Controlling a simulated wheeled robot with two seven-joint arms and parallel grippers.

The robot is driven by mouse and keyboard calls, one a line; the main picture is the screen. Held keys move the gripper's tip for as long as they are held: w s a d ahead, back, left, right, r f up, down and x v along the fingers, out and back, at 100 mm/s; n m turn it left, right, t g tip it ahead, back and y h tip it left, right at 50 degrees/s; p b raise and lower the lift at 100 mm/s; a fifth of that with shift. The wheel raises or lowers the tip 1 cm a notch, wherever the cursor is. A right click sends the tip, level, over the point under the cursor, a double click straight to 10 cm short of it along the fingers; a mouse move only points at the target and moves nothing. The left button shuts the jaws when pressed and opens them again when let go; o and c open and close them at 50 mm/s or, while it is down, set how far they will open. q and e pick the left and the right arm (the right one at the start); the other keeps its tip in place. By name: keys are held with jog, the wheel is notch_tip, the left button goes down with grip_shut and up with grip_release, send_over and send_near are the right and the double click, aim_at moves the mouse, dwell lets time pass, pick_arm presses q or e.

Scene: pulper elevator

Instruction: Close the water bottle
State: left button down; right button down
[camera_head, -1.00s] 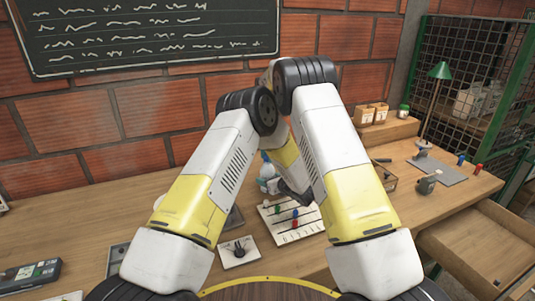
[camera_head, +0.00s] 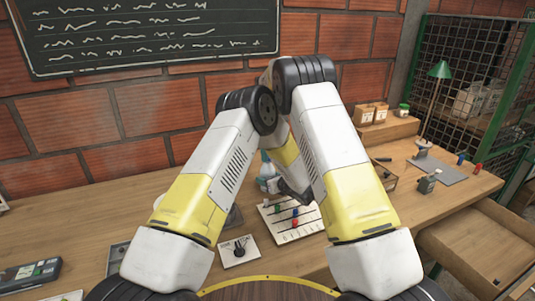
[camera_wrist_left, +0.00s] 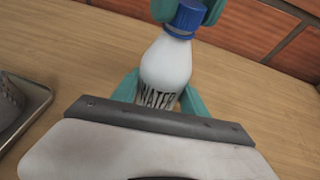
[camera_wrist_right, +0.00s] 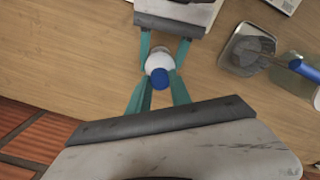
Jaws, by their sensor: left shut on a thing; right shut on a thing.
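The water bottle (camera_wrist_left: 166,66) is white with "WATER" lettering and has a blue cap (camera_wrist_left: 187,18) on its top. In the left wrist view my left gripper (camera_wrist_left: 158,92) is shut around the bottle's body. The teal fingers of my right gripper (camera_wrist_right: 160,92) are at the cap, and the right wrist view shows them on either side of the blue cap (camera_wrist_right: 160,78). The bottle stands over the wooden table. In the head view my arms hide most of the bottle and both grippers. Whether the cap is fully seated cannot be told.
A white board with coloured pegs (camera_head: 292,218) and a small panel with a black knob (camera_head: 239,251) lie in front of my arms. A grey mug (camera_head: 427,184) stands at right. A metal tray (camera_wrist_right: 247,50) is near the bottle. An open drawer (camera_head: 470,245) juts out.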

jog(key=m, duration=0.3)
jog(key=shift+m, duration=0.4)
jog(key=c, duration=1.2)
grip_release()
jog(key=shift+r, duration=2.25)
jog(key=shift+c, duration=0.3)
